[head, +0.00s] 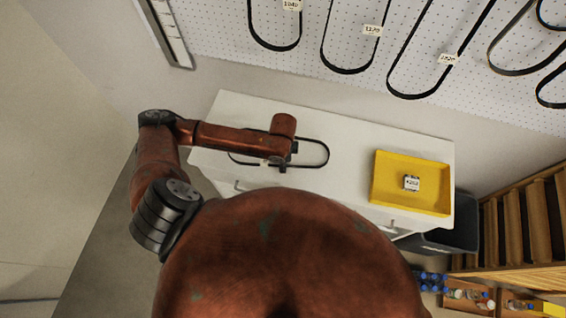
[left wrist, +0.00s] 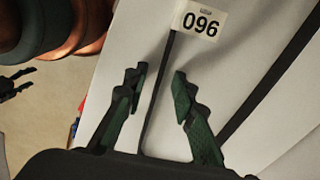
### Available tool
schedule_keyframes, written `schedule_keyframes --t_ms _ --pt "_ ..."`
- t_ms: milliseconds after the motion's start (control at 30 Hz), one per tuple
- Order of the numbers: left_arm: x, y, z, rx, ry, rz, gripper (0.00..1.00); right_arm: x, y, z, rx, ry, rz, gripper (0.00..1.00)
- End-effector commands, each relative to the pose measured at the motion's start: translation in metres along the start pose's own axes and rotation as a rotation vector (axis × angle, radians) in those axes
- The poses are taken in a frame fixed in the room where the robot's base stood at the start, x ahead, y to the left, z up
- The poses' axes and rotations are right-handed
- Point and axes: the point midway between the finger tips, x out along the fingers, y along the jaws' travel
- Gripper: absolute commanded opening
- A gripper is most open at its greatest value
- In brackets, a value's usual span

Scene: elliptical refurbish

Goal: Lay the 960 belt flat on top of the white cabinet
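The black 960 belt (head: 314,153) lies as a long loop on the top of the white cabinet (head: 345,135). My left gripper (head: 276,163) is over the belt's near side, partly hidden by its own wrist. In the left wrist view the two fingers of my left gripper (left wrist: 156,88) stand apart, with one belt strand (left wrist: 157,95) running between them and a clear gap on each side. The belt's white tag (left wrist: 200,24) reads 096, which is 960 upside down. A small dark claw shape (left wrist: 14,82) at the left edge may be my right gripper; its state is unclear.
A yellow tray (head: 384,196) with a small labelled item (head: 411,183) is on the cabinet's right part. Several belts hang on the pegboard (head: 225,25) behind. A dark bin (head: 455,237) and a wooden rack (head: 535,215) stand at the right.

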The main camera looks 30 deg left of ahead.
Motion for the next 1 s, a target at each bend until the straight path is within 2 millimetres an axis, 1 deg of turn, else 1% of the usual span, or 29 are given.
schedule_keyframes --t_ms 133,233,367,467,700,800,900,1000 --pt "0.000 0.000 0.000 0.000 0.000 0.000 0.25 0.000 0.000 0.000 0.000 0.001 0.000 0.57" --pt "-0.001 0.000 0.000 0.000 0.000 0.000 0.25 0.000 0.004 -0.001 -0.003 0.001 0.004 0.57" --pt "-0.013 -0.001 -0.001 0.000 0.002 -0.001 0.25 0.000 0.003 0.000 -0.002 0.000 0.003 0.57" --pt "-0.030 -0.001 0.000 0.001 0.001 -0.003 0.25 0.000 0.002 0.000 -0.001 0.000 0.002 0.57" --pt "-0.081 -0.001 -0.001 0.001 0.003 -0.004 0.25 0.000 0.001 0.000 -0.001 0.000 0.001 0.57" --pt "-0.098 -0.001 0.000 0.000 0.001 -0.003 0.25 0.000 0.001 0.000 -0.001 -0.001 0.001 0.57" --pt "-0.110 -0.001 0.000 0.001 0.001 -0.001 0.25 0.000 0.001 0.000 0.000 -0.001 0.001 0.57" --pt "-0.117 0.000 0.000 0.001 0.000 0.000 0.25 0.000 0.001 0.001 0.000 -0.001 0.001 0.57"
